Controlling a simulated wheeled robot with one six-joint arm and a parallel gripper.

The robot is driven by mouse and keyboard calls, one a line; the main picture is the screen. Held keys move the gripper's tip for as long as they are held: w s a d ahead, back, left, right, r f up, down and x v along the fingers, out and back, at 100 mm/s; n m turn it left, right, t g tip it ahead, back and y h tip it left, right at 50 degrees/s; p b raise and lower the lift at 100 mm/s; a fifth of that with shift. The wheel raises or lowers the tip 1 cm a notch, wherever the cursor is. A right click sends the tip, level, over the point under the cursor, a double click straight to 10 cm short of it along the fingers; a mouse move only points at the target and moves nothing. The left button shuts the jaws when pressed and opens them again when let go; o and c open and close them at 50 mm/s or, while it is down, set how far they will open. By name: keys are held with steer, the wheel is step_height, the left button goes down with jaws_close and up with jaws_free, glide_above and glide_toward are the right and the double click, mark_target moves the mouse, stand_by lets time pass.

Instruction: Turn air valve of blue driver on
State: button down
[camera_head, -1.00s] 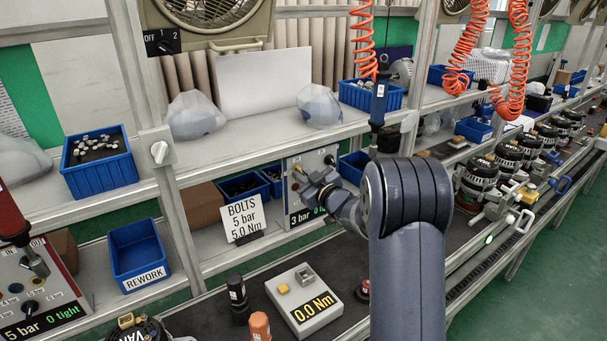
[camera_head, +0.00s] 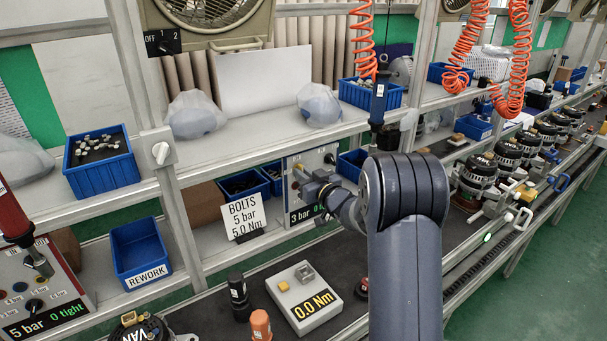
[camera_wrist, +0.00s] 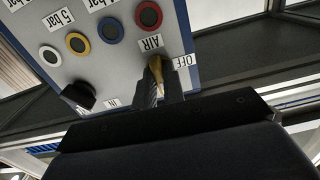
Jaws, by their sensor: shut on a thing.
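The blue driver (camera_head: 378,98) hangs upright from an orange coiled hose at the middle shelf. Its control panel (camera_head: 297,165), with a "3 bar" display, stands on the lower shelf behind my gripper (camera_head: 304,182). In the wrist view the panel (camera_wrist: 108,52) appears upside down, with coloured ring ports, a black knob (camera_wrist: 78,96) and "AIR" and "OFF" labels. A yellow valve lever (camera_wrist: 156,68) sits beside these labels, between the fingers of my gripper (camera_wrist: 163,88). The gripper is shut on the lever. The fingers and gripper body hide part of the lever and panel.
A "BOLTS 5 bar 5.0 Nm" sign (camera_head: 243,217) stands left of the panel. Blue bins (camera_head: 246,186) sit behind it. A torque tester (camera_head: 304,298) and dark and orange sockets stand on the bench below. Shelf posts (camera_head: 177,210) flank the panel area.

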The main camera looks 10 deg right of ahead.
steer(key=shift+f, duration=0.1)
steer(key=c, duration=1.5)
jaws_free()
steer(key=b+v, duration=0.2)
steer(key=v, duration=0.8)
steer(key=shift+s+d+b, duration=0.15)
steer(key=shift+s+b, duration=0.15)
steer(key=shift+s, duration=0.05)
steer(key=p+x, duration=0.2)
steer(key=x, duration=0.8)
steer(key=shift+w, duration=0.35)
